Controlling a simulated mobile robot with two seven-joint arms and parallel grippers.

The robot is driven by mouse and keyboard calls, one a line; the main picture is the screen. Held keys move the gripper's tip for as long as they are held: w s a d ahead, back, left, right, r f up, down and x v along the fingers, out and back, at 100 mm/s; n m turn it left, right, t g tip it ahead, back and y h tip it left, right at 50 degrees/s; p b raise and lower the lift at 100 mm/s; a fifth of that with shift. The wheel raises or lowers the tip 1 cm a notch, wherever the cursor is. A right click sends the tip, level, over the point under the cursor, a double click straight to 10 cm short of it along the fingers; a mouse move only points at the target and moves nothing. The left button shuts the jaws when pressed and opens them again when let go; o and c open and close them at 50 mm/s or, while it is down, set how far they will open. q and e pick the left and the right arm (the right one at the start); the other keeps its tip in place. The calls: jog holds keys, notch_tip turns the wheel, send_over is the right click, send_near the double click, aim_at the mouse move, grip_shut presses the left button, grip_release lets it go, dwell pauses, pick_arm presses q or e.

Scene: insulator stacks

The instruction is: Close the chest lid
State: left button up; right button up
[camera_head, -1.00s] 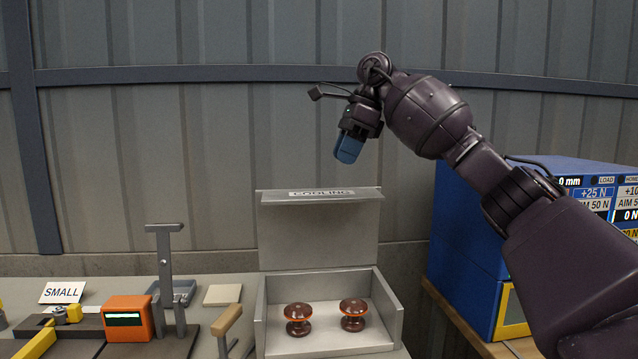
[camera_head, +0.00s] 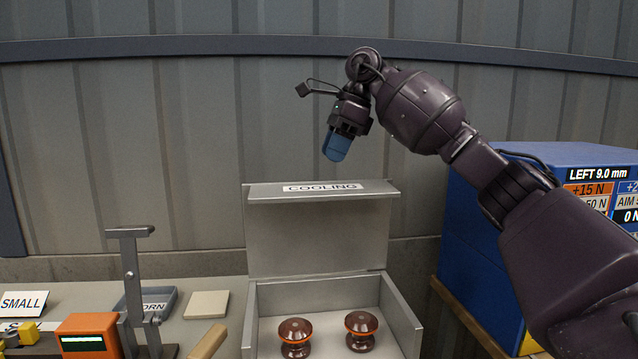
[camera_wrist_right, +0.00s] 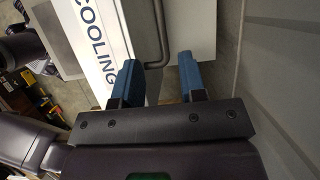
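The grey chest (camera_head: 405,318) stands on the bench with its lid (camera_head: 320,240) raised upright at the back. A flange along the lid's top edge carries a COOLING label (camera_head: 322,187). Two brown insulators with orange bands, a left one (camera_head: 295,333) and a right one (camera_head: 362,325), stand inside the chest. My right gripper (camera_head: 337,147) hangs above the lid's top edge, apart from it, blue fingers pointing down. In the right wrist view its fingers (camera_wrist_right: 161,80) are spread with nothing gripped; the COOLING label (camera_wrist_right: 88,45) shows beyond them, to the left. My left gripper is not in view.
A blue cabinet (camera_head: 470,240) with readout panels stands at right, behind my right arm. Left of the chest are a grey lever stand (camera_head: 130,270), an orange meter (camera_head: 88,338), a wooden-coloured handle (camera_head: 207,342) and a pale tile (camera_head: 206,304). A ribbed wall stands behind.

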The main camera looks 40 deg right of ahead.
jog(key=b+x, duration=0.1)
jog(key=x, duration=0.6)
jog(key=shift+d, duration=0.1)
grip_shut()
